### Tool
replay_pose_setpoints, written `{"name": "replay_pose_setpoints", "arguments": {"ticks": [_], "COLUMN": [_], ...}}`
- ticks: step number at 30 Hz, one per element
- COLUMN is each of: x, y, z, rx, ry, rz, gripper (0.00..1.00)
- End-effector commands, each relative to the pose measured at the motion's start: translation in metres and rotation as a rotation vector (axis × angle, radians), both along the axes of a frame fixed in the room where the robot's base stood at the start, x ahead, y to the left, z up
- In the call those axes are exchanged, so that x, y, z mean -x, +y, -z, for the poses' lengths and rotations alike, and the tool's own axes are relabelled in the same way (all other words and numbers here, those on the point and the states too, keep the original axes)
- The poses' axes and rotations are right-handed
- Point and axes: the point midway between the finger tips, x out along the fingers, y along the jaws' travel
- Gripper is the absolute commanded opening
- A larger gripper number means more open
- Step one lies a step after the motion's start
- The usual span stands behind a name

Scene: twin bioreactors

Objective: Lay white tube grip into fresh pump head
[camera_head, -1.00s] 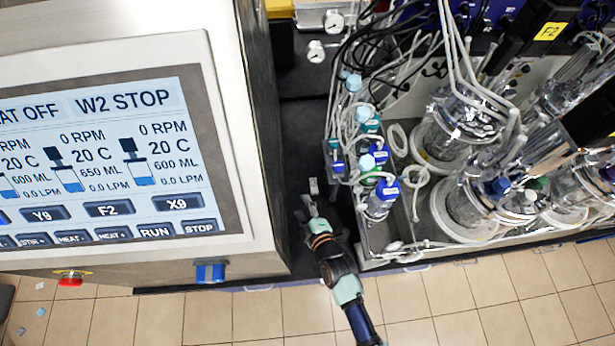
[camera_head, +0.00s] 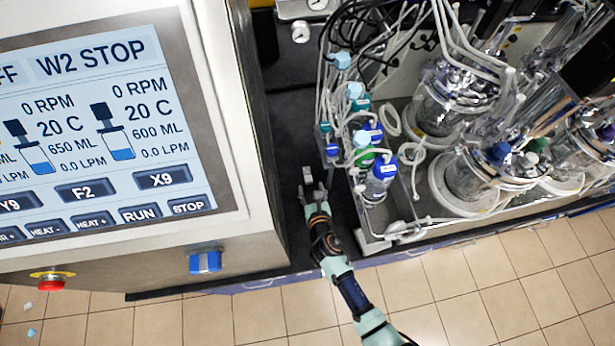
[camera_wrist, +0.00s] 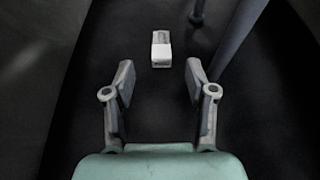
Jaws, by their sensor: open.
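A small white block, which looks like the white tube grip (camera_wrist: 161,50), lies on the dark surface in the wrist view, just beyond my fingertips. In the head view the white tube grip (camera_head: 307,174) shows in the dark gap between the control cabinet and the bottle tray. My gripper (camera_wrist: 160,78) is open and empty, with its two fingers on either side of the line to the white block and not touching it. My gripper also shows in the head view (camera_head: 314,192), just in front of the block. I cannot make out the fresh pump head.
The control cabinet with its screen (camera_head: 95,120) walls off the left. A tray (camera_head: 372,243) with blue-capped bottles (camera_head: 380,178) and loose tubing stands close on the right. Glass vessels (camera_head: 470,180) stand farther right. The dark floor of the gap is otherwise mostly clear.

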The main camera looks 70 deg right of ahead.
Motion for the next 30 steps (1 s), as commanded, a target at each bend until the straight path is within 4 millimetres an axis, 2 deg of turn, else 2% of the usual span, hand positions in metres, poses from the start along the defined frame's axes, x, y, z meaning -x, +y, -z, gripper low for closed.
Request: {"name": "replay_pose_setpoints", "arguments": {"ticks": [3, 7, 16, 26, 30], "x": [-0.008, -0.018, -0.022, -0.022, -0.022], "y": [-0.016, -0.032, -0.037, -0.037, -0.037], "z": [0.014, 0.021, 0.022, 0.022, 0.021], "rx": [-0.001, -0.001, -0.002, -0.002, -0.001], "ry": [-0.001, -0.001, -0.001, -0.001, -0.002], "rz": [0.003, 0.002, 0.001, 0.000, 0.000], "gripper": [0.56, 0.56, 0.55, 0.00, 0.00]}}
